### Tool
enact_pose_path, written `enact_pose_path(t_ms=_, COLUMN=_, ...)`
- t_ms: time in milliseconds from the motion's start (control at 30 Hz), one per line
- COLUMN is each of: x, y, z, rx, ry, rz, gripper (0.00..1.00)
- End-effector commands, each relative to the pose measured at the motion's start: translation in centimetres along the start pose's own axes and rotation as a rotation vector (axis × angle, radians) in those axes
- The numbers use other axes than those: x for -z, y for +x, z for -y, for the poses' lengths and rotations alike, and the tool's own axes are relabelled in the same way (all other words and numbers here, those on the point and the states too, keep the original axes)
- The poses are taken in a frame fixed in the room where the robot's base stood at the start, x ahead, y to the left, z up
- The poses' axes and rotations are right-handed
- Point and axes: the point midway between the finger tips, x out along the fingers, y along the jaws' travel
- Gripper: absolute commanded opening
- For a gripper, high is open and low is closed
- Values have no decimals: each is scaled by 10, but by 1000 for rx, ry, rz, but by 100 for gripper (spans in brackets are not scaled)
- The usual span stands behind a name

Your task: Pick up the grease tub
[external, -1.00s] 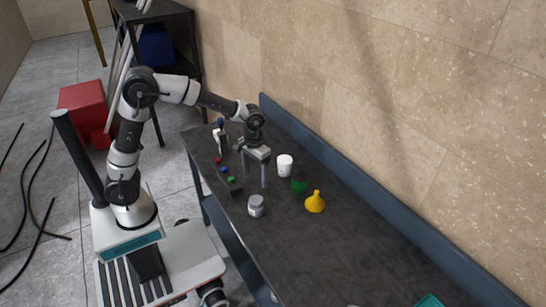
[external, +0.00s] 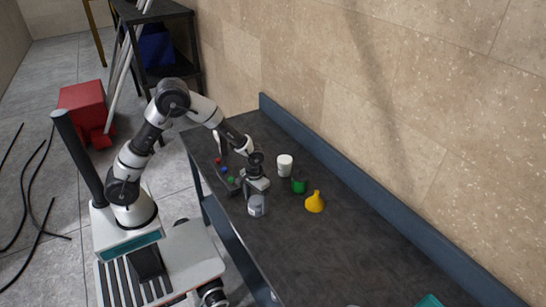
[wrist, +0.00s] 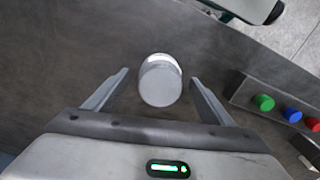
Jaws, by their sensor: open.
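The grey jar with a pale lid, which I take as the grease tub (external: 257,209), stands upright near the front edge of the dark bench (external: 330,262). It also shows in the wrist view (wrist: 160,84), in the middle, ahead of my palm. My gripper (external: 257,200) is over the tub, pointing down. In the wrist view my gripper (wrist: 160,78) is open, one finger on each side of the tub, with gaps visible on both sides. I cannot tell how far down the fingers reach along it.
A button box with red, blue and green buttons (wrist: 290,112) sits close to the right finger in the wrist view. A white cup (external: 285,166), a green item (external: 299,183) and a yellow funnel (external: 314,203) stand behind the tub. The bench beyond the funnel is mostly clear.

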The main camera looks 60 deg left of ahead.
Motion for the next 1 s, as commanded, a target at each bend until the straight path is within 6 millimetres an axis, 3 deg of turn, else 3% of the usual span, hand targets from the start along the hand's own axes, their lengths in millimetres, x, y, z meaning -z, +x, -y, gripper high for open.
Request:
enact_pose_path(t_ms=300, x=0, y=8, z=0, rx=0, ry=0, rz=0, gripper=76)
enact_pose_path(t_ms=633, x=0, y=8, z=0, rx=0, ry=0, rz=-1, gripper=22)
enact_pose_path(t_ms=867, x=1, y=6, z=0, rx=-1, ry=0, rz=-2, gripper=22)
enact_pose_path(t_ms=1000, x=2, y=-9, z=-1, rx=-3, ry=0, rz=-6, gripper=22)
